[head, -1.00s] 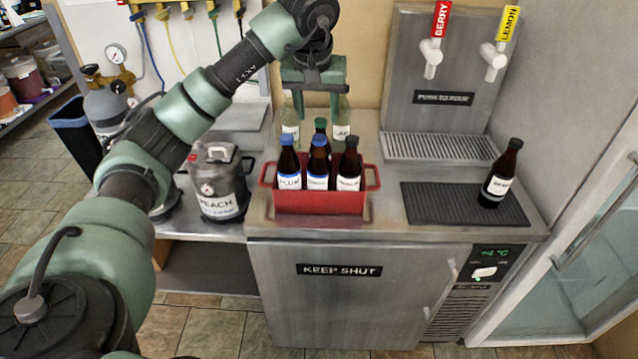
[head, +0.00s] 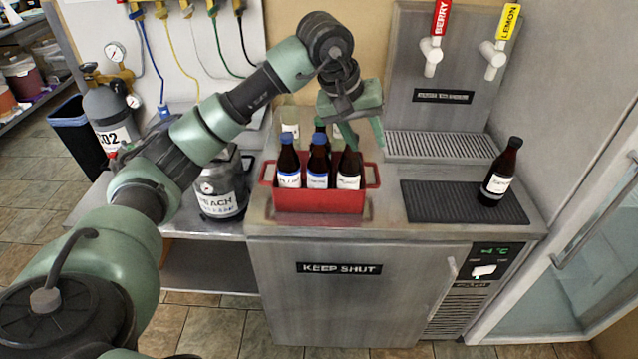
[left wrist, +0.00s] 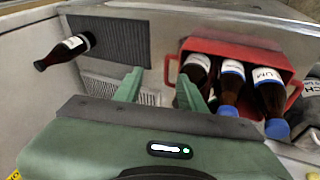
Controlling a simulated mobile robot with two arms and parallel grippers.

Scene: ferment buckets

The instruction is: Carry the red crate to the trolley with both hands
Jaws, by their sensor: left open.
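The red crate (head: 318,201) stands on the steel counter with several bottles in it: dark ones with blue or black caps in front, a green-capped one (head: 320,124) and a pale one (head: 290,122) behind. It also shows in the left wrist view (left wrist: 235,50), with a handle at each end. My left gripper (head: 365,140) is open and empty, above the crate's right end. In the left wrist view its fingers (left wrist: 158,88) point down, with the crate's near handle (left wrist: 170,68) appearing between them, not visibly gripped. My right gripper and the trolley are not in view.
A dark bottle (head: 501,172) stands on the black ribbed mat (head: 440,204) to the right. The tap tower (head: 448,60) rises behind. A PEACH keg (head: 220,188) stands left of the crate. A glass-doored cabinet (head: 570,270) is at the far right.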

